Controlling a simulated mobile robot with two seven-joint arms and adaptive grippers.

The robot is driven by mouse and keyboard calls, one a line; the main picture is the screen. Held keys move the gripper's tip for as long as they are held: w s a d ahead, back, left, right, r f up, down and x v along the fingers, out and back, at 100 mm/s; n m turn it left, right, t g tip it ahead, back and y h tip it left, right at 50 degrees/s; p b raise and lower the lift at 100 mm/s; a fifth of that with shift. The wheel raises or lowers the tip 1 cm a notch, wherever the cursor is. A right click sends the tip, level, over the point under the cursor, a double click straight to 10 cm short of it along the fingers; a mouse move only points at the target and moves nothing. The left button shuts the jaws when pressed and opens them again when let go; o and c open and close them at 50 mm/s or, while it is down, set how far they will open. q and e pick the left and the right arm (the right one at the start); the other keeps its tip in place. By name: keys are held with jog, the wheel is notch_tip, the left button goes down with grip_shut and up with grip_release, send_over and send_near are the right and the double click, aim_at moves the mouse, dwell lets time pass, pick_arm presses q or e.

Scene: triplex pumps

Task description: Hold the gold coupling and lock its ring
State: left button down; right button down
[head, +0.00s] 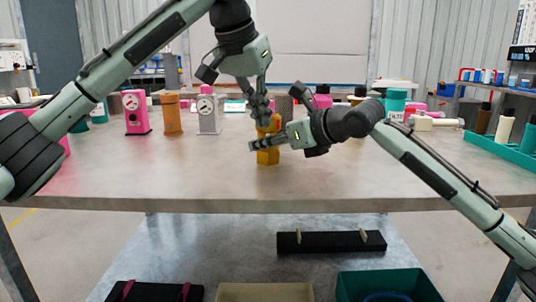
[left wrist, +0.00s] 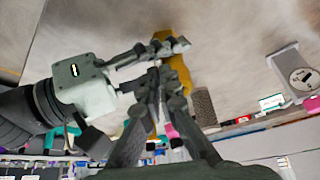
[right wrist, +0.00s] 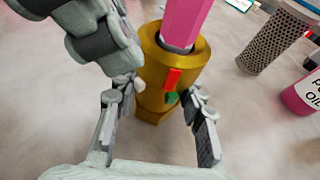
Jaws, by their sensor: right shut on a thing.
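The gold coupling (right wrist: 157,75) stands upright on the table. In the right wrist view a pink faceted piece (right wrist: 188,20) shows at its top opening, and a red mark (right wrist: 172,79) sits above a green mark (right wrist: 171,98) on its side. My right gripper (head: 262,144) comes in from the right and is shut on the coupling's body, a finger on each side. It also shows in the left wrist view (left wrist: 160,50). My left gripper (head: 262,112) points down at the coupling's upper part. Its fingertips overlap the coupling and my right gripper, so its grip is unclear.
Pink (head: 135,112), brown (head: 171,114) and grey (head: 208,114) units stand to the left. The table's front (head: 200,185) is clear. A teal tray (head: 500,146) lies at right.

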pick_arm(q)
jog(key=shift+d+r, duration=0.15)
jog(key=shift+d, duration=0.1)
pick_arm(e)
jog(key=shift+s+a+f, duration=0.1)
jog(key=shift+f, duration=0.1)
dwell(0.3)
pick_arm(q)
jog(key=r, duration=0.6)
jog(key=shift+s+a, duration=0.1)
jog(key=shift+s, duration=0.3)
pick_arm(e)
jog(key=c, duration=0.9)
grip_release()
pick_arm(q)
jog(key=shift+f, duration=0.1)
pick_arm(e)
jog(key=shift+o, duration=0.3)
jog(key=shift+r, duration=0.1)
